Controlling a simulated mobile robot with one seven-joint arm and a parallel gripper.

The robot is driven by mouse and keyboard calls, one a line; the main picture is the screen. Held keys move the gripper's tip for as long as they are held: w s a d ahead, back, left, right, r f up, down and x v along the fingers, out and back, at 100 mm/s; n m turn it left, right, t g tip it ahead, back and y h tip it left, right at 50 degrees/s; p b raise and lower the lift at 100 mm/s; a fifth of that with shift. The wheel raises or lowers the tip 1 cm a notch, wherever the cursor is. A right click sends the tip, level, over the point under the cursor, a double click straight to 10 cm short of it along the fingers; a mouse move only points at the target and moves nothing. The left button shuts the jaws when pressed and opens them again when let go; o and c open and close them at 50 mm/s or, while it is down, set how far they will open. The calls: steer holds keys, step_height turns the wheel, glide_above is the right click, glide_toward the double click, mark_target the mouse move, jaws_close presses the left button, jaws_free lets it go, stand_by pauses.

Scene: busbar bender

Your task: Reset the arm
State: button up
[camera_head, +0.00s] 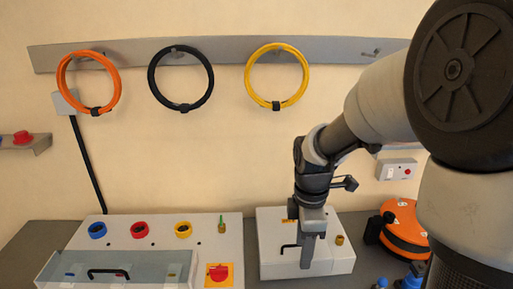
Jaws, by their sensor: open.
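My arm comes in from the right and bends down to my gripper (306,250). The gripper points downward over a white box (338,262) on the bench. The box has a black handle on its front part and a small brass knob (339,240) at its right. The handle lies just left of my gripper in the picture. Nothing shows between the fingers, and the gripper hides part of the box. I cannot tell whether the fingertips touch the box.
A white panel (225,250) with coloured rings, a red-and-yellow switch (218,273) and a clear lidded tray (70,268) stands left. Orange, black and yellow cable loops hang on a wall rail (225,45). An orange device (404,228) and blue-topped items sit right.

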steer(key=s+r+m+t, duration=0.5)
steer(key=s+r+m, duration=0.8)
steer(key=m, duration=0.4)
steer(key=shift+a+r, duration=0.15)
steer(key=shift+r, duration=0.6)
